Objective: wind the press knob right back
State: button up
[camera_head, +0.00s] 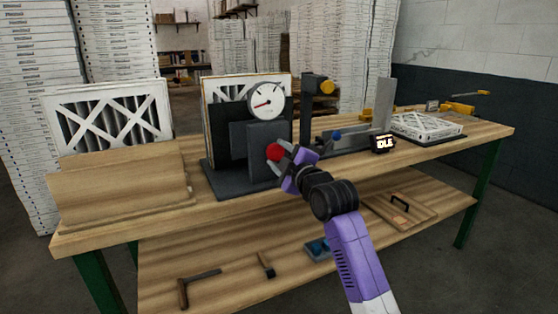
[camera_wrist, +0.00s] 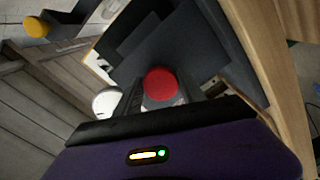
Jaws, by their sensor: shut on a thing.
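The press (camera_head: 262,140) is a dark grey block machine on the wooden bench, with a filter standing in it. A white round dial (camera_head: 266,101) with a red needle sits on its top. The red press knob (camera_head: 273,152) is on its front face. My gripper (camera_head: 285,155) reaches it from the front right and is shut on the knob. In the wrist view the red knob (camera_wrist: 160,84) sits between the two dark fingers of my gripper (camera_wrist: 160,95). The dial's white edge (camera_wrist: 106,102) shows at the left there.
A framed filter (camera_head: 110,118) stands in a wooden holder (camera_head: 125,185) at left. Tools lie on the lower shelf (camera_head: 225,260).

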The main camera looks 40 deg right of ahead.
jog(key=n+b, duration=0.1)
jog(key=n, duration=0.4)
jog(key=shift+n+b, duration=0.3)
jog(key=shift+b, duration=0.1)
dwell(0.3)
jog(key=o, duration=1.3)
jog(key=shift+o, duration=0.2)
jog(key=v, duration=0.7)
jog(key=shift+s, duration=0.4)
jog(key=shift+a+r, duration=0.15)
